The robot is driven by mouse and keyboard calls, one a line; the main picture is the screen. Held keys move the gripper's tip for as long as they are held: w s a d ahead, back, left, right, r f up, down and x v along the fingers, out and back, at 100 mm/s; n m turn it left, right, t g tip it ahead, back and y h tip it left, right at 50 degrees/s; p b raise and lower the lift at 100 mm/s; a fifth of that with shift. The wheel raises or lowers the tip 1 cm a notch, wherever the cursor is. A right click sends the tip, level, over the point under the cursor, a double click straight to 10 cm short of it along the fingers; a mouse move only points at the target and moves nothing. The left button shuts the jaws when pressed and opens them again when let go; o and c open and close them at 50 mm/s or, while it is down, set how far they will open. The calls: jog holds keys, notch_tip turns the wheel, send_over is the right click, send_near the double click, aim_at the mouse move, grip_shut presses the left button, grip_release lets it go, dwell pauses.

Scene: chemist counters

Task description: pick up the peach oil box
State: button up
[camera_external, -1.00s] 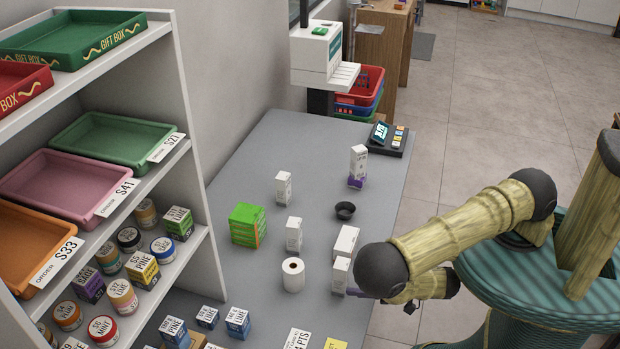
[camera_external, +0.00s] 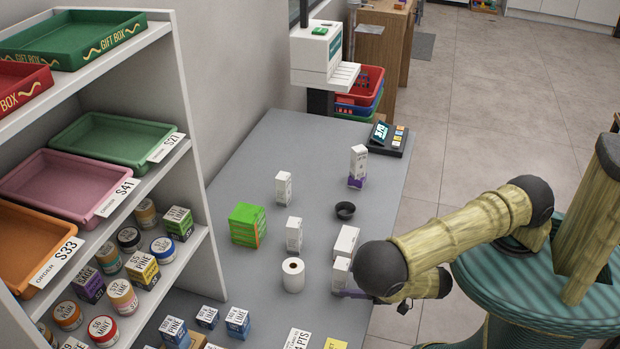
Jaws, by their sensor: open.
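Several white boxes with small dark print stand on the grey counter; the print is too small to tell which is the peach oil box. The gripper is open; the far finger and any contact are hidden by the box and my arm. Another white box (camera_external: 346,241) is just behind that one. More white boxes (camera_external: 294,235), (camera_external: 283,188) stand further left, and one with a purple lower part (camera_external: 358,165) stands further back.
A white paper roll (camera_external: 293,275) stands left of the nearest boxes. A black cup (camera_external: 345,210), a green stack (camera_external: 247,225) and a card terminal (camera_external: 387,138) are also on the counter (camera_external: 330,120). A shelf (camera_external: 190,245) with jars and trays rises at left.

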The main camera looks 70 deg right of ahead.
aim_at(334, 279)
jog(key=shift+w+f+b, duration=0.2)
jog(key=shift+w+b, duration=0.1)
jog(key=shift+b, duration=0.05)
jog(key=x, duration=0.5)
jog(key=shift+r, duration=0.15)
jog(key=c, duration=1.1)
